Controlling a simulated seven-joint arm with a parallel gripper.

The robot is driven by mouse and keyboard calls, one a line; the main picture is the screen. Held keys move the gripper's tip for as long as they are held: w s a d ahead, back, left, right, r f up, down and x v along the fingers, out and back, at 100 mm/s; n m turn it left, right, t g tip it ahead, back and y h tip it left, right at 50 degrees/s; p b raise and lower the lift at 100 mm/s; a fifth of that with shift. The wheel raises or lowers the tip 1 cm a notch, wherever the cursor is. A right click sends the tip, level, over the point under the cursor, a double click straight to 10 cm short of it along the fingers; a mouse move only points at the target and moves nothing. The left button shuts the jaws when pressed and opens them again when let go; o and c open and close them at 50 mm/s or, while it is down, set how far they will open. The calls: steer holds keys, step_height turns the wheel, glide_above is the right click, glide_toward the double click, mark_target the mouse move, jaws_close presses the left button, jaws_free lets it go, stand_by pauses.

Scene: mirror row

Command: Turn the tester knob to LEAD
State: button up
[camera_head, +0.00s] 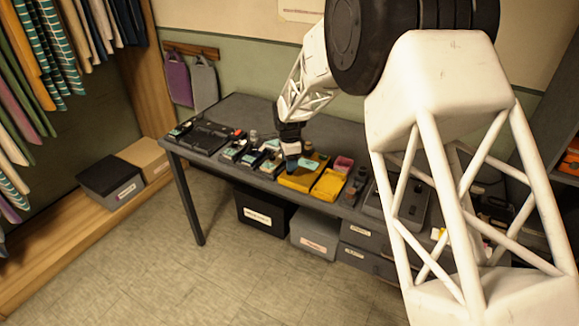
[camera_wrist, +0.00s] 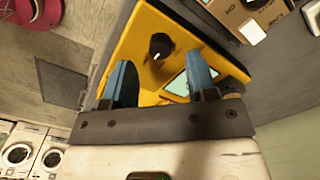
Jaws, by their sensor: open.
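The tester is a yellow box (camera_wrist: 113,85) with a round black knob (camera_wrist: 160,46) on its face and a pale teal screen (camera_wrist: 178,84) beside the knob. In the head view the yellow tester (camera_head: 292,181) is on the dark table, just below my gripper (camera_head: 291,160). In the wrist view my gripper (camera_wrist: 158,62) has its two blue fingers apart, with the knob beyond and between the fingertips. No contact with the knob is visible. The right finger covers part of the screen. The LEAD mark and the knob's pointer direction are too small to read.
Another yellow item (camera_head: 328,186) lies right of the tester, with a pink container (camera_head: 343,163) behind it. Small devices (camera_head: 245,156) crowd the table to the left. A brown labelled panel (camera_wrist: 235,12) is near the tester in the wrist view. Bins (camera_head: 264,213) stand under the table.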

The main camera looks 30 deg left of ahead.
steer(key=shift+r, duration=2.3)
steer(key=shift+d, duration=0.1)
